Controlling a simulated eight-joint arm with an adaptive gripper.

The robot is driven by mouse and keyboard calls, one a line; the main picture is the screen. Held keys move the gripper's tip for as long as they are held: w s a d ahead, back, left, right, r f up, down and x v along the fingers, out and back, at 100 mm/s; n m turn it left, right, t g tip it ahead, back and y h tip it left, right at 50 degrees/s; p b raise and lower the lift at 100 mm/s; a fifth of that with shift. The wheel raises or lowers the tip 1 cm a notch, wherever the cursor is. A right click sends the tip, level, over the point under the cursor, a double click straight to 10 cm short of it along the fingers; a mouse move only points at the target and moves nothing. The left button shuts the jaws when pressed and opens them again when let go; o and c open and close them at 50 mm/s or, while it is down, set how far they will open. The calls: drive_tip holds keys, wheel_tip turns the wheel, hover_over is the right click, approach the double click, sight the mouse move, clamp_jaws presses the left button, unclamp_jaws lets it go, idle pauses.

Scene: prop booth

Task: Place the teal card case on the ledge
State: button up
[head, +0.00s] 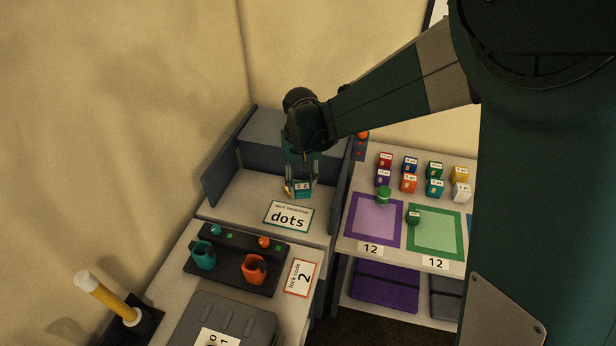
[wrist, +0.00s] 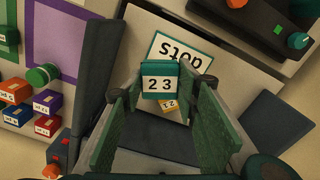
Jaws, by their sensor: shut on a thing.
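The teal card case (head: 302,188) is a small teal block with a white label; in the wrist view the case (wrist: 159,68) shows "2 3" on the label. My gripper (head: 301,176) is shut on it, with one green finger on each side. It is above the pale bay surface, behind the "dots" card (head: 289,217). Whether the case touches the surface is unclear. A grey-blue raised ledge (head: 262,125) runs along the back of this bay, partly hidden by my arm. A small yellow-orange labelled piece (wrist: 170,104) shows just beyond the case in the wrist view.
Grey-blue panels flank the bay, the left one (head: 228,166) being tall. At right, a shelf holds several coloured labelled blocks and purple and green framed squares (head: 436,233). In front are teal and orange cups (head: 254,269) on a dark rack. A yellow stick (head: 103,296) stands at left.

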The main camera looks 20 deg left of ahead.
sight(302, 187)
wheel_tip(302, 187, down, 8)
drive_tip(key=shift+r, duration=0.2)
drive_tip(key=shift+f, duration=0.2)
idle(0.4)
drive_tip(key=shift+f+b, duration=1.2)
drive_tip(key=shift+f, duration=1.95)
drive_tip(key=shift+f+b, duration=0.35)
drive_tip(key=shift+f, duration=0.1)
drive_tip(key=o, duration=1)
drive_tip(key=shift+r, duration=0.15)
drive_tip(key=shift+s+r, duration=0.1)
drive_tip(key=shift+r, duration=5.8)
